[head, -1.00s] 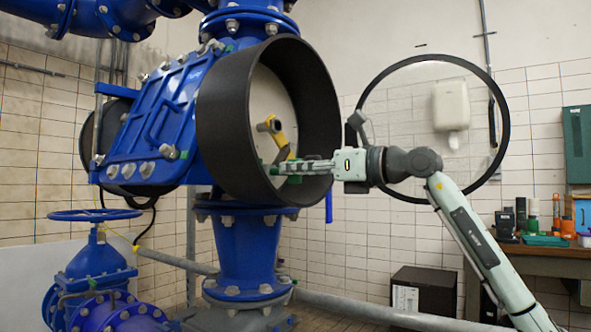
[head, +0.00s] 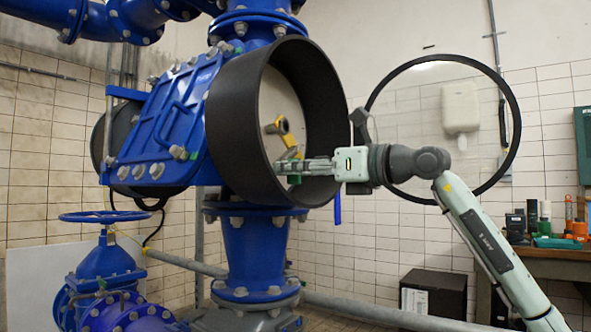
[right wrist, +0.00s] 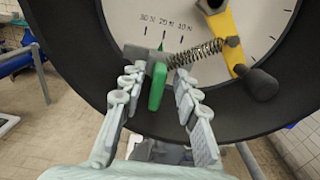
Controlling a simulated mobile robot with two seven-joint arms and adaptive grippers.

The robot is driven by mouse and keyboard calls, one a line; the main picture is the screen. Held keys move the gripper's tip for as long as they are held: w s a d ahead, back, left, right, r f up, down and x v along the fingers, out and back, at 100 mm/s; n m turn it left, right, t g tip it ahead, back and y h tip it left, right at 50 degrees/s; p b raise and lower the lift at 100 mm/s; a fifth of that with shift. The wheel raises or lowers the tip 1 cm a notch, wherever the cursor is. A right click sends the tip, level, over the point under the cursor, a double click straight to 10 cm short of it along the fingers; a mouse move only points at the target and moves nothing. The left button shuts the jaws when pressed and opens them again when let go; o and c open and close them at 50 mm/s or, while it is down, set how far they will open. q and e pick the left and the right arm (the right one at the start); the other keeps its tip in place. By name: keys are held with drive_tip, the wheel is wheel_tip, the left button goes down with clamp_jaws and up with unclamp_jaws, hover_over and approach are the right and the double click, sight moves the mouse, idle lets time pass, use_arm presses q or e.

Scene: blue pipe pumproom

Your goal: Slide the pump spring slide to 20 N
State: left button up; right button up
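The pump spring slide shows in the right wrist view as a grey block with a green tab (right wrist: 157,85). A coiled spring (right wrist: 196,54) runs from it to a yellow lever (right wrist: 232,32) on the right. A small green pointer tip shows close to the middle mark of the scale (right wrist: 165,25), which reads 30 N, 20 N, 10 N from left to right. My right gripper (right wrist: 155,92) is open, with one finger on each side of the tab; contact with it is not clear. In the head view the right gripper (head: 285,167) reaches inside the black round housing (head: 236,125). My left gripper is not in view.
The black rim (right wrist: 100,90) curves close around my right fingers. Blue pipes (head: 247,255) and a blue valve wheel (head: 103,217) stand at the left. A clear round cover with a black rim (head: 513,110) is behind my right arm. A workbench (head: 545,253) stands at the right.

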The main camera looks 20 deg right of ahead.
drive_tip(key=v, duration=1.2)
idle(0.3)
